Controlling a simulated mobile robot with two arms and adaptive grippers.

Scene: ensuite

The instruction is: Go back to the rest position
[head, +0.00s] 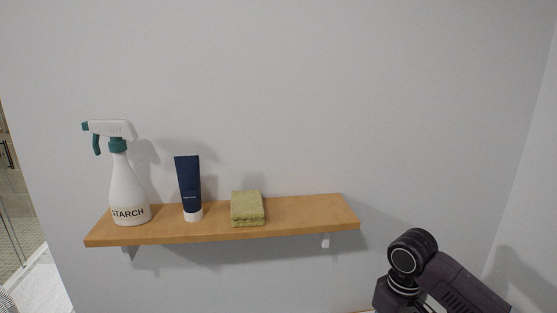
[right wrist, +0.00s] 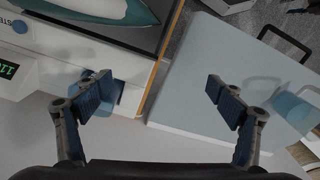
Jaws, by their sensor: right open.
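My right gripper (right wrist: 163,100) is open in the right wrist view, its two fingers wide apart with nothing between them. It hangs above a pale surface. In the head view only a dark part of my right arm shows at the bottom right, below and to the right of the wooden shelf (head: 300,215); the gripper itself is outside that view. My left gripper is in neither view.
The shelf holds a starch spray bottle (head: 126,190), a dark blue tube (head: 188,180) and a folded green cloth (head: 247,208). In the wrist view, an iron (right wrist: 110,10) is at the top left, near a white device with a green display (right wrist: 8,68). A light blue-grey panel (right wrist: 220,70) lies right.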

